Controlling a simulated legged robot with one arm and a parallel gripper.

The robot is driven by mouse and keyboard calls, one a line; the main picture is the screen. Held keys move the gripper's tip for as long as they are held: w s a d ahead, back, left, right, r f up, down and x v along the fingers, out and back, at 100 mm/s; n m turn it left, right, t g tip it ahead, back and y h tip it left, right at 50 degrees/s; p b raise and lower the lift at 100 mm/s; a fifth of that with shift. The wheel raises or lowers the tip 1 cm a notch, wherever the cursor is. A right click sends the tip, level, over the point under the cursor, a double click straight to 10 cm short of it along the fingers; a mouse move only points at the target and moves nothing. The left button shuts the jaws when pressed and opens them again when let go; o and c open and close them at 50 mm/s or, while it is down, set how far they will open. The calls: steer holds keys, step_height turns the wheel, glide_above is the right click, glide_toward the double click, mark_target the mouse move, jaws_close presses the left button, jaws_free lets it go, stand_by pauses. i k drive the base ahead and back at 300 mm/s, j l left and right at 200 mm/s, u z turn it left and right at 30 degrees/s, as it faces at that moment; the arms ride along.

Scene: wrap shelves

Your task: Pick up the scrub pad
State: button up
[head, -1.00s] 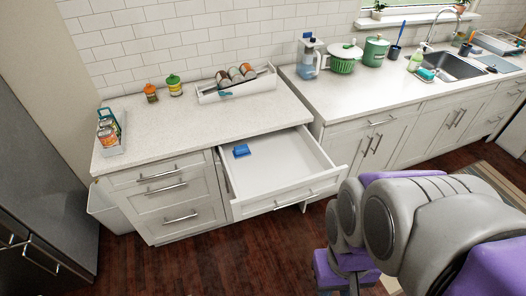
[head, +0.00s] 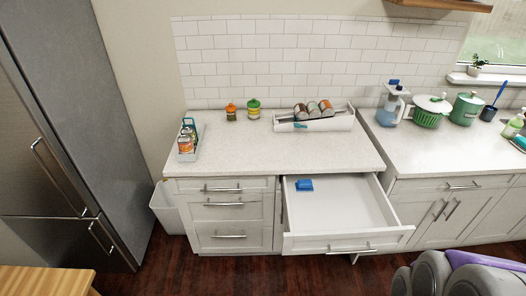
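A small blue block (head: 305,185), which looks like the scrub pad, lies inside the open drawer (head: 345,205), near its back left corner. The drawer is pulled out from the white cabinet below the counter. Only purple and grey parts of my arm show at the bottom right, well apart from the drawer. My gripper is not in view.
The counter (head: 245,160) above holds a grey caddy with cans (head: 187,140), two jars (head: 242,111) and a white tray (head: 315,124) with several cans. A fridge (head: 65,140) stands left, a bin (head: 165,208) beside the cabinet. Dark floor lies in front.

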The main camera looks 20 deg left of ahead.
mark_target(302, 185)
steer(key=i+j+z, duration=0.15)
steer(key=j+z, duration=0.3)
steer(key=i+j+z, duration=0.1)
steer(key=j+z, duration=0.4)
steer(key=i+j+z, duration=0.15)
steer(key=j, duration=1.05)
steer(key=j+z, duration=0.1)
steer(key=j, duration=1.1)
